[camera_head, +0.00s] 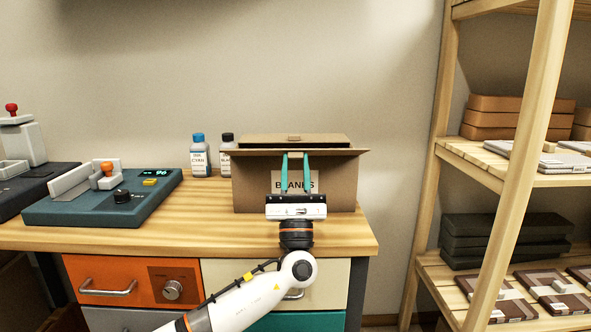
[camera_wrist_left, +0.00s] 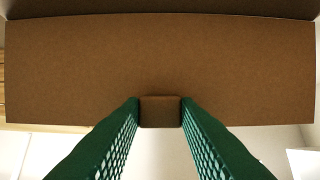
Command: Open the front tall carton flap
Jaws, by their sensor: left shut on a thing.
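The tall brown carton (camera_head: 250,192), labelled "BLANKS", stands upright on the wooden worktop. Its front flap (camera_head: 338,152) shows as a narrow, wide strip along the top front edge. A back flap (camera_head: 260,140) with a small tab shows behind it. In the left wrist view the front flap (camera_wrist_left: 160,60) fills the upper part as a broad brown panel. My left gripper (camera_head: 295,155) reaches up in front of the carton, its green fingers at the front flap. In the wrist view its fingers (camera_wrist_left: 160,112) are shut on the flap's small brown tab. The carton's inside is hidden.
Two bottles, one blue-capped (camera_head: 199,158) and one black-capped (camera_head: 227,150), stand left of the carton. A teal press device (camera_head: 85,210) sits further left on the worktop (camera_head: 190,233). A wooden shelf rack (camera_head: 427,190) stands at right.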

